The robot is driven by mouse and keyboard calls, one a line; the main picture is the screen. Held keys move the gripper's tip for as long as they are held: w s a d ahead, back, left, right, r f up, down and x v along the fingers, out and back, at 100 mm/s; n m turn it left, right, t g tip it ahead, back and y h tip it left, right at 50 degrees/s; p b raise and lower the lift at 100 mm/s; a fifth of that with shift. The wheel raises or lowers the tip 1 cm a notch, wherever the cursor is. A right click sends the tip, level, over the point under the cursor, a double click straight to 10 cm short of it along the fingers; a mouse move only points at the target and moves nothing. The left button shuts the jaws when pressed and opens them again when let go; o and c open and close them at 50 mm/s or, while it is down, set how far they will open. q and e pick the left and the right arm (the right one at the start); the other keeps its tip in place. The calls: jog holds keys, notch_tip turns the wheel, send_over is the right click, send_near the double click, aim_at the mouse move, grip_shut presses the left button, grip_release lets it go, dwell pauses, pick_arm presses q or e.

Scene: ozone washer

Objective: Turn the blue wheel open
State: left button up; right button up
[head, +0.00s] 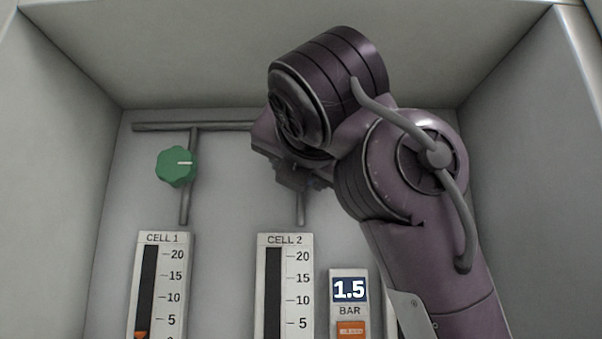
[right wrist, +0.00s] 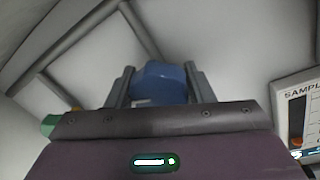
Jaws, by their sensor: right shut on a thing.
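The blue wheel (right wrist: 160,84) shows in the right wrist view, between the two grey fingers of my right gripper (right wrist: 159,72). The gripper is shut on it, with one finger at each side. In the head view my right arm covers nearly all of the blue wheel, and the gripper (head: 292,176) is mostly hidden behind the wrist, above the CELL 2 gauge. The wheel's turn angle cannot be read. My left gripper is not in view.
A green wheel (head: 176,165) with a white mark pointing right sits on the pipe at the left. Below are the CELL 1 gauge (head: 148,285), the CELL 2 gauge (head: 272,285) and a display (head: 349,289) reading 1.5 BAR. Walls enclose both sides.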

jog(key=shift+d+r+m+h+b, duration=0.1)
jog(key=shift+m+h+b, duration=0.75)
jog(key=shift+m, duration=5.05)
jog(key=shift+a+m+h+b, duration=0.1)
jog(key=shift+m+h+b, duration=0.7)
jog(key=shift+m, duration=5.1)
jog(key=shift+d+r+m+h+b, duration=0.2)
jog(key=shift+m+b, duration=1.2)
jog(key=shift+m, duration=4.5)
jog(key=shift+a+f, duration=0.15)
jog(key=shift+f, duration=0.1)
jog(key=o, duration=0.9)
jog(key=shift+o, duration=0.2)
